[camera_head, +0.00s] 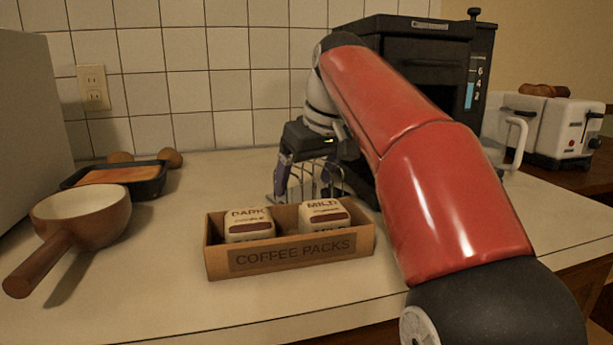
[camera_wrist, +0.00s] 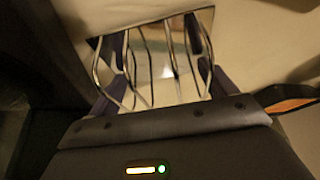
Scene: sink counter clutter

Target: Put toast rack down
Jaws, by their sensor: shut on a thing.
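The toast rack (camera_head: 310,181) is a set of thin metal wire loops. It stands on or just above the counter behind the coffee box; I cannot tell whether it touches. My gripper (camera_head: 308,180) points down and is shut on the rack. In the wrist view the toast rack (camera_wrist: 157,62) fills the space between the fingers of my gripper (camera_wrist: 160,88), its wires running side by side over a shiny base. The rack's lower part is partly hidden behind the coffee box in the head view.
A coffee packs box (camera_head: 290,256) with two packs stands in front of the rack. A black coffee machine (camera_head: 425,60) is behind my arm. A brown-handled pan (camera_head: 82,217) and a dark tray (camera_head: 115,178) lie left. The counter (camera_head: 190,190) between tray and box is clear.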

